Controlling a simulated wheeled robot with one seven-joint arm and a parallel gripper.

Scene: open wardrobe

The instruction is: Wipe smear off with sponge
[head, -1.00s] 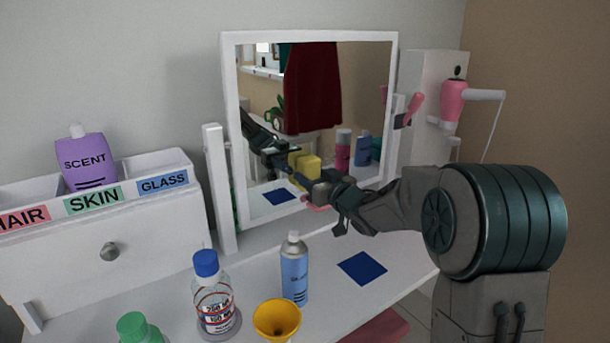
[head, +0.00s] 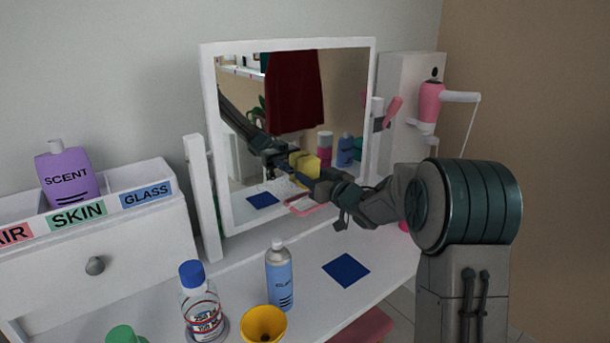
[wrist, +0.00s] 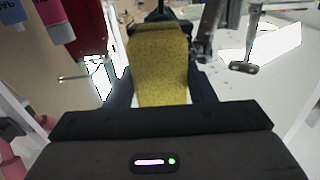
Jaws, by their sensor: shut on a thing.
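My gripper (head: 314,180) is shut on the yellow sponge (wrist: 158,62), which fills the space between the fingers in the wrist view. In the head view, the gripper is in front of the lower part of the white-framed mirror (head: 225,120). Yellow (head: 305,164) shows at the fingertips there, and I cannot tell sponge from reflection or whether the sponge touches the glass. A faint whitish speckled patch (head: 284,187), possibly the smear, shows on the glass just left of the gripper.
A blue spray can (head: 279,277), clear bottle (head: 201,310), yellow funnel (head: 264,324) and flat blue square (head: 346,270) are on the white tabletop. A labelled organizer (head: 150,225) with a purple scent bottle (head: 67,175) stands left. A pink hairdryer (head: 430,103) hangs right.

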